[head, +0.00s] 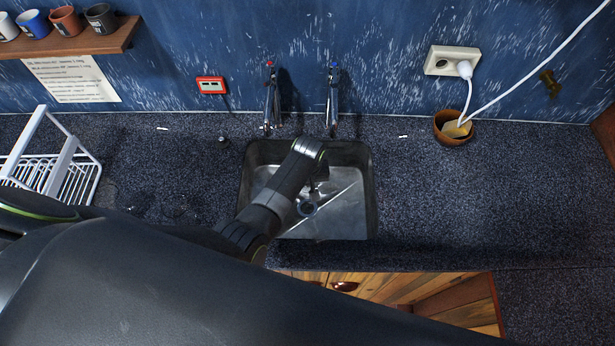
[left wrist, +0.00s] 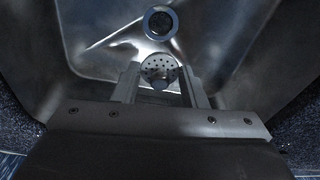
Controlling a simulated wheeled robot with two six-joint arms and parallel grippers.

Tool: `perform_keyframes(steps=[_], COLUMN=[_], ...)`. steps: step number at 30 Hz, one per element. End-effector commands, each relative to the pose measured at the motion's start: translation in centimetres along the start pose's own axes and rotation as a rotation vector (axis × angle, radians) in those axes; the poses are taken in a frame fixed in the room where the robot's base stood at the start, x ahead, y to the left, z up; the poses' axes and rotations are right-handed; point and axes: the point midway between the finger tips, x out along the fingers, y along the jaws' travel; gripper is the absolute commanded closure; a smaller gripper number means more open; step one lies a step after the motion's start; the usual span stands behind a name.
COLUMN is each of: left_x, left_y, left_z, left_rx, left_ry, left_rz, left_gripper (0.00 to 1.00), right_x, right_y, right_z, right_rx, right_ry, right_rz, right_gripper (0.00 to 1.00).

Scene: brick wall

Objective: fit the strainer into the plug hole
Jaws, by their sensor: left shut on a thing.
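The strainer (left wrist: 159,70) is a small round metal disc with holes and a knob. My left gripper (left wrist: 160,84) is shut on its knob in the left wrist view. The plug hole (left wrist: 160,23) is a dark round opening with a bright metal rim, at the top of that view, apart from the strainer. In the head view the plug hole (head: 307,208) shows in the sink floor beside my left arm. My left gripper (head: 318,186) reaches into the sink there, and the strainer is hard to make out. My right gripper is not in view.
The steel sink (head: 362,215) is set in a dark speckled counter (head: 460,190). Two taps (head: 271,95) (head: 333,95) stand behind it. A white dish rack (head: 75,170) is at the left, and a brown pot (head: 453,128) at the right.

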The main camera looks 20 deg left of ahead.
Motion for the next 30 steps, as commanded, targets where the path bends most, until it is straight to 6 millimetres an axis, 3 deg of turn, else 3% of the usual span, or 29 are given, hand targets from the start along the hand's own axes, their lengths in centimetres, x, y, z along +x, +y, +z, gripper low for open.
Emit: perform_keyframes(steps=[1,21,30], left_x=[1.1,7.4,10.2], left_y=[0.0,0.0,0.0], left_z=[0.1,0.9,1.2], left_rx=[0.0,0.0,0.0], left_ry=[0.001,0.001,0.001], left_rz=[0.001,0.001,0.001], left_gripper=[0.83,0.83,0.83], right_x=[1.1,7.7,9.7], right_y=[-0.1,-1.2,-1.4], right_z=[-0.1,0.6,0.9], right_rx=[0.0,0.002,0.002], right_ry=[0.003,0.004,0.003], right_rz=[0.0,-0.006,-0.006], right_gripper=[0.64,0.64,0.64])
